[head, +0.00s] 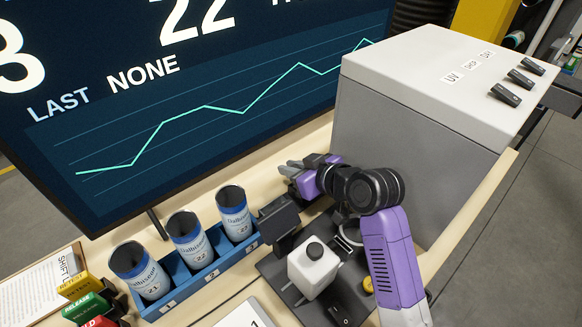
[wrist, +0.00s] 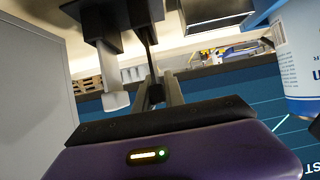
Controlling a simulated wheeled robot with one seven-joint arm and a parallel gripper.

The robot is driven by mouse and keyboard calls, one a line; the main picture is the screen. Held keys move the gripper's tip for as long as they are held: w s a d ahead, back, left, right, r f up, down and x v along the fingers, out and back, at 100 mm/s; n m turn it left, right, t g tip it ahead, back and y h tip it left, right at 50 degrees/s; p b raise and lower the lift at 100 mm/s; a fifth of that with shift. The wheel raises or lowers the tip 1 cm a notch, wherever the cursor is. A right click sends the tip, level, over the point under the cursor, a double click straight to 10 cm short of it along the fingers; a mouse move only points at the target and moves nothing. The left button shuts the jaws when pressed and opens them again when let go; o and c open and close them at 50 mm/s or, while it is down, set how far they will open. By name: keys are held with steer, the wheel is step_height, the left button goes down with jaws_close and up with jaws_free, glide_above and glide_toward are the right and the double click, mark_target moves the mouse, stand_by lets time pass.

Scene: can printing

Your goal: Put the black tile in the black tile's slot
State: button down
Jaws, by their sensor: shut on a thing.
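My gripper (head: 289,168) reaches left across the bench, above the black printing device (head: 272,262), its grey fingers in front of the screen. In the wrist view its fingers (wrist: 161,82) are closed around a small dark piece (wrist: 156,94), which looks like the black tile. The fingers hide much of it, and it does not stand out in the head view. I cannot make out the black tile's slot in either view; my arm covers part of the device.
A blue rack (head: 206,276) with several numbered cans stands left of the device. A white bottle (head: 312,270) with a black cap stands on the device. A large grey box (head: 405,130) with knobs stands right of my gripper. The big screen (head: 200,110) is behind.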

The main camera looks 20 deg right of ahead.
steer(key=c, duration=1.4)
jaws_free()
steer(key=shift+f, duration=0.1)
steer(key=shift+s+r, duration=0.1)
steer(key=shift+r, duration=0.1)
steer(key=v, duration=1.2)
steer(key=shift+b, duration=0.35)
